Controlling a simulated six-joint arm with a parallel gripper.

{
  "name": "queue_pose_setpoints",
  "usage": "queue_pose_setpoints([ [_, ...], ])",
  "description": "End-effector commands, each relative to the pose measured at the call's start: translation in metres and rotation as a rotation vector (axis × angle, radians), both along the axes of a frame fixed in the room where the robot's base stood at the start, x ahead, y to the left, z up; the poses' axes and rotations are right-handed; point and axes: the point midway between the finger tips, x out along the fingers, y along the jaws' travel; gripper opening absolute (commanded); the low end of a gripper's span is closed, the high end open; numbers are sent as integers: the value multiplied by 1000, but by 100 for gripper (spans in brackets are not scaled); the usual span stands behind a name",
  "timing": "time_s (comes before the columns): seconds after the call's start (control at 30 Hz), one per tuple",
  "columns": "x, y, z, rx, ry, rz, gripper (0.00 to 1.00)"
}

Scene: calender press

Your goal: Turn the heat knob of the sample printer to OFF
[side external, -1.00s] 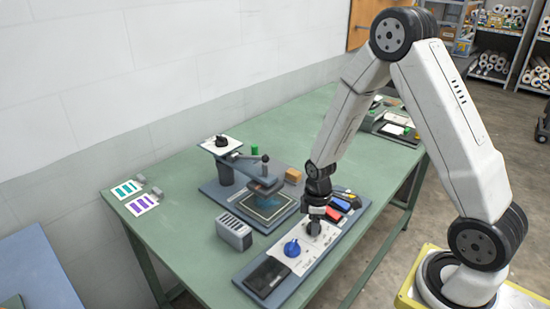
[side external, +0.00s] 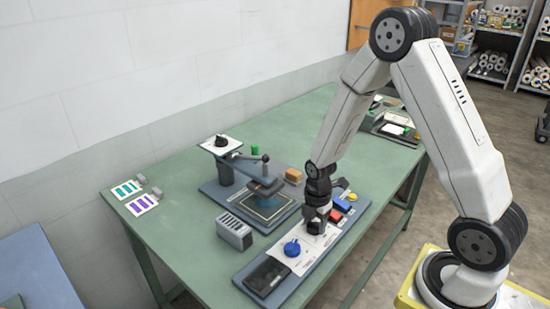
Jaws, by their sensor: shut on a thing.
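The sample printer has a long control panel (side external: 262,256) at the front of the green table. A blue knob (side external: 292,248) stands on its white plate, just left of my gripper. My gripper (side external: 314,228) points down onto the plate and is shut on the grey knob beside the blue one. The fingers hide most of that knob, so its pointer angle cannot be read. Labels on the plate are too small to read, so I cannot tell which knob is marked heat. A separate black knob (side external: 221,141) sits on a white plate atop the press column.
Red (side external: 335,216) and blue (side external: 342,205) buttons lie right of my gripper. The press arm (side external: 255,158) and its bed (side external: 270,207) stand behind it. A grey slotted box (side external: 234,232) is to the left.

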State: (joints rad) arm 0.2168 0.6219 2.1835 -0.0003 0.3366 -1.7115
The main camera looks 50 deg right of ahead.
Motion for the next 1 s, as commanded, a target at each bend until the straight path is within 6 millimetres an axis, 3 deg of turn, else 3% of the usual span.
queue_pose_setpoints([
  [0.67,0,-1,1,-1,-1,94,0],
  [0.7,0,-1,1,-1,-1,94,66],
  [0.8,0,-1,0,-1,-1,93,95],
  [1.0,0,0,0,0,-1,92,95],
])
